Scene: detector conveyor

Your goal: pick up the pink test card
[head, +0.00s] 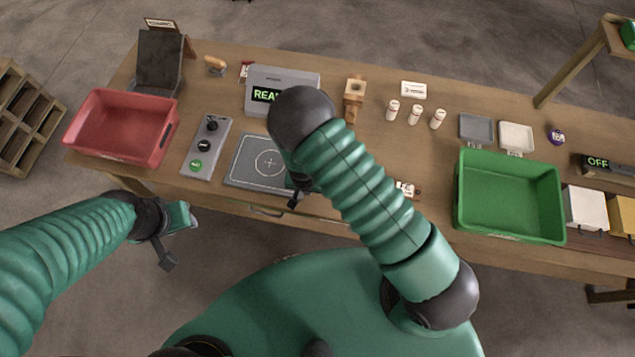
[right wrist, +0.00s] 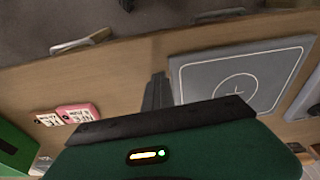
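My right gripper (head: 298,190) is over the front right corner of the grey pad, apart from the cards. Its fingers are mostly hidden, so its opening is unclear. My left gripper (head: 183,215) hangs in front of the table, away from the cards; its opening is unclear too.
The grey pad (head: 247,172) with a crosshair lies between the button panel (head: 200,160) and my right arm. A green bin (head: 510,190) stands right of the cards, a red bin (head: 120,128) far left. Several white bottles (head: 415,114) stand behind. A drawer handle (right wrist: 80,42) juts from the front.

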